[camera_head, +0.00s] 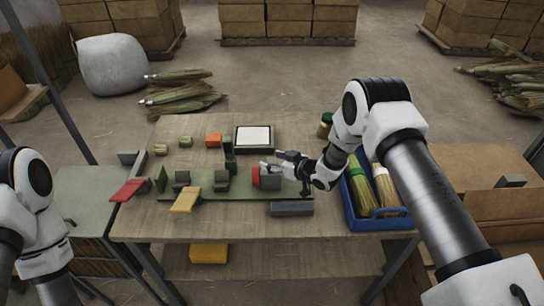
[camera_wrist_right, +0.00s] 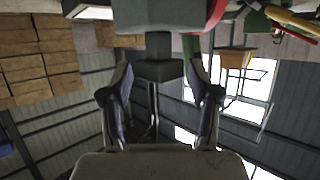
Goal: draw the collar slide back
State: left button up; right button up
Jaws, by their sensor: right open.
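A green winding fixture (camera_head: 222,195) lies along the table, with grey blocks on it. At its right end is a red ring (camera_head: 256,176) next to a dark grey block, which I take as the collar slide (camera_head: 270,181). My right gripper (camera_head: 277,166) is at this end, partly covering it. In the right wrist view, the open fingers (camera_wrist_right: 161,92) stand either side of a dark knob (camera_wrist_right: 158,70) on a short stem under the grey block (camera_wrist_right: 165,15). I see no contact; the red ring (camera_wrist_right: 214,14) shows beside the block. My left arm shows at the left edge, its gripper out of frame.
A blue crate (camera_head: 383,224) with brooms stands right of the gripper. A grey block (camera_head: 292,209) lies in front of the fixture. The front table strip is mostly clear.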

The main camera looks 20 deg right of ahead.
jog(key=shift+w+a+f, duration=0.1)
jog(key=shift+w+f, duration=0.3)
jog(key=shift+w, duration=0.15)
jog(key=shift+s, duration=0.1)
jog(key=shift+s+r, duration=0.15)
jog(key=shift+r, duration=0.05)
jog(key=c, duration=0.3)
jog(key=shift+s, duration=0.1)
grip_shut()
pick_arm(q)
jog(key=shift+a+f+b, duration=0.1)
jog(key=shift+f+b, duration=0.7)
jog(key=shift+b, duration=0.05)
pick_arm(e)
jog(key=d, duration=0.2)
jog(key=s+d, duration=0.1)
jog(key=d, duration=0.1)
jog(key=shift+s+d, duration=0.15)
jog(key=shift+d, duration=0.2)
